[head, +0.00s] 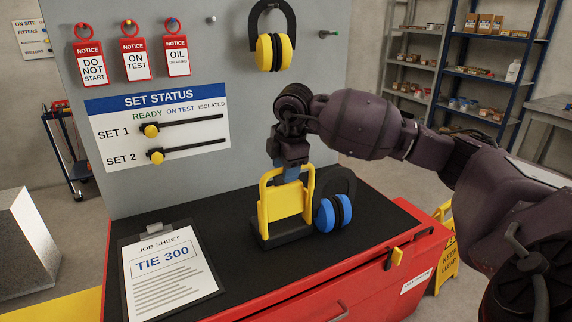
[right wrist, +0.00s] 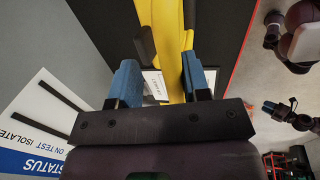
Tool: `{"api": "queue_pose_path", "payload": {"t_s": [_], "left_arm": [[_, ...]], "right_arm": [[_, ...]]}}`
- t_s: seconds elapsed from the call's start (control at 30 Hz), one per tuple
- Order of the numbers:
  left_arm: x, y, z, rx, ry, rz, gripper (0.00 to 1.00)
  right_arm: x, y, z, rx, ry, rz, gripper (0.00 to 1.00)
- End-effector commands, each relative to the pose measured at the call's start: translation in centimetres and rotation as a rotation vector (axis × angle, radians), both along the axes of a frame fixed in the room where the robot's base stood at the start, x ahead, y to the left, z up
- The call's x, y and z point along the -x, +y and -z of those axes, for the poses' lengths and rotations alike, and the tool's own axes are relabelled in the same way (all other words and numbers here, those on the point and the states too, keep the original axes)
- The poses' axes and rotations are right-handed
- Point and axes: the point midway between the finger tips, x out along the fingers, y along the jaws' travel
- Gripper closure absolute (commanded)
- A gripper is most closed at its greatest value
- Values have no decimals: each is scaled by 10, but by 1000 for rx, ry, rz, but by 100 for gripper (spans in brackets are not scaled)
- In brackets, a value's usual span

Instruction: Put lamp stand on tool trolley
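A yellow frame on a dark base, which I take as the lamp stand (head: 264,212), stands upright on the black top of a red cabinet. My right gripper (head: 290,174) is over its top bar, pointing down. In the right wrist view my blue fingers (right wrist: 160,78) are apart, with the yellow frame (right wrist: 170,40) between them and a gap showing at the left finger. A dark wheeled trolley (head: 72,150), perhaps the tool trolley, stands on the floor at the back left. A dark part with a blue tip (right wrist: 268,107), possibly my left gripper, shows small in the wrist view.
Blue ear defenders (head: 333,212) stand close right of the frame. A job sheet clipboard (head: 168,272) lies on the cabinet top (head: 235,290) at left. A grey status board (head: 225,110) rises behind. A yellow floor sign (head: 447,262) and shelving (head: 490,75) are at right.

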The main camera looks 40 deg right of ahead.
Motion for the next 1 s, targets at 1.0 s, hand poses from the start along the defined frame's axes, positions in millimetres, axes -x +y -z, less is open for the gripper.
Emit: {"api": "queue_pose_path", "payload": {"t_s": [1.0], "left_arm": [[1, 1, -6, 0, -1, -4, 61]], "right_arm": [[25, 6, -115, 1, -10, 1, 58]]}}
